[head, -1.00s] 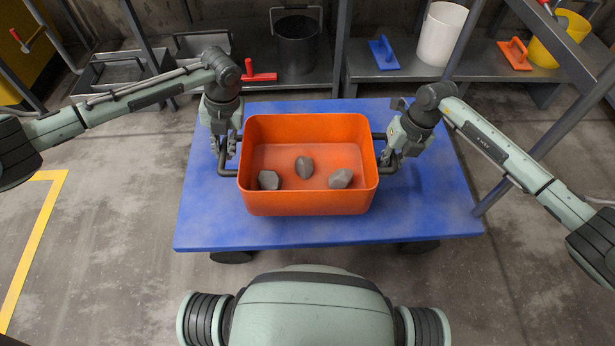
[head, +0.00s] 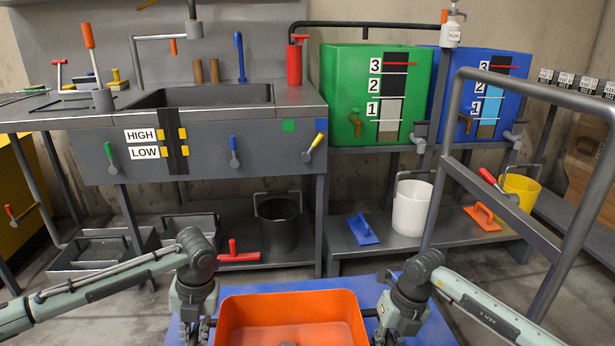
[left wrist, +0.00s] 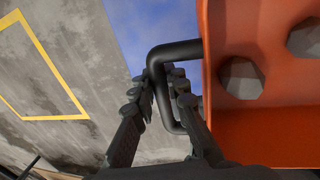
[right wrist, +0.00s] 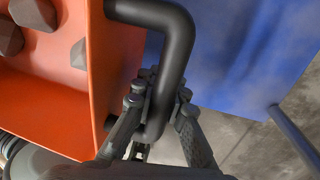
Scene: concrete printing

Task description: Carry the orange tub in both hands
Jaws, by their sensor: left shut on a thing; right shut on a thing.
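The orange tub (head: 290,308) is at the bottom of the head view, between my two grippers, with its lower part cut off. It has a black handle on each side. My left gripper (left wrist: 162,92) is shut on the left handle (left wrist: 176,52). My right gripper (right wrist: 157,98) is shut on the right handle (right wrist: 176,50). Grey stones lie in the tub, showing in the left wrist view (left wrist: 240,78) and the right wrist view (right wrist: 80,52). Whether the tub touches the blue surface under it cannot be told.
The blue platform (head: 366,291) lies under the tub. A grey tubular frame (head: 466,125) rises at right.

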